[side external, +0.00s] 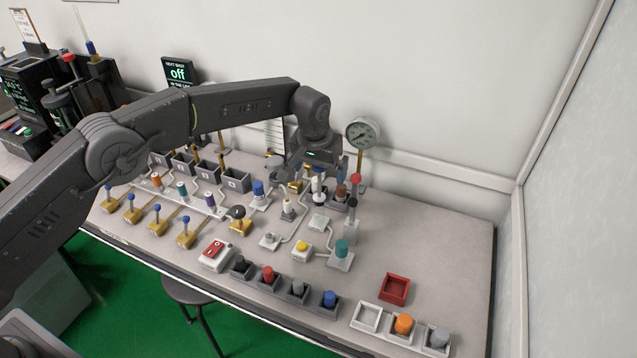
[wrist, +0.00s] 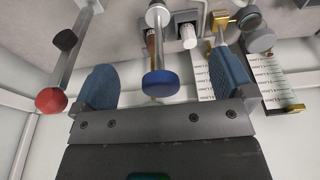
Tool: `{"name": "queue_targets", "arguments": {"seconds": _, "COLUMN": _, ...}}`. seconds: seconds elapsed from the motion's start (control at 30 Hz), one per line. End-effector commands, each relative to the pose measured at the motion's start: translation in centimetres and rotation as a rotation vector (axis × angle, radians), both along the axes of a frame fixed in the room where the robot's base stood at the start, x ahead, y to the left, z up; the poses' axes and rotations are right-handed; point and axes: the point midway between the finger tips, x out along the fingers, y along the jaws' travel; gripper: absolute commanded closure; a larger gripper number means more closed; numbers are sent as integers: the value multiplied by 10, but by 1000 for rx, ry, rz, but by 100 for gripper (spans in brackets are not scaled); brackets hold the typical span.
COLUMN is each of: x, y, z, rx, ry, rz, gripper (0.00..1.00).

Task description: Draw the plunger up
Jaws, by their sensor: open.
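In the wrist view, a plunger-like metal rod with a round blue cap (wrist: 160,83) and a pale flange (wrist: 158,15) stands between my gripper's two blue finger pads. My gripper (wrist: 163,72) is open, with a visible gap between each pad and the rod. In the side view, my gripper (side external: 310,172) hangs over the back middle of the bench, above a white cylindrical part (side external: 317,186). The blue cap cannot be made out under the gripper there.
A red knob (wrist: 50,100) and black knob (wrist: 65,40) on a bar are beside one finger. A labelled scale board (wrist: 265,78) is beside the other. A dial gauge (side external: 363,133) stands close behind.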

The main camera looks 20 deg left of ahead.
Motion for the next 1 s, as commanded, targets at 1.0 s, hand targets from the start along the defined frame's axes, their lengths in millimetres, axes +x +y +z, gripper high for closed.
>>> {"name": "queue_targets", "arguments": {"seconds": 1.0, "x": 0, "y": 0, "z": 55, "rx": -1, "ry": -1, "rz": 0, "gripper": 0}}
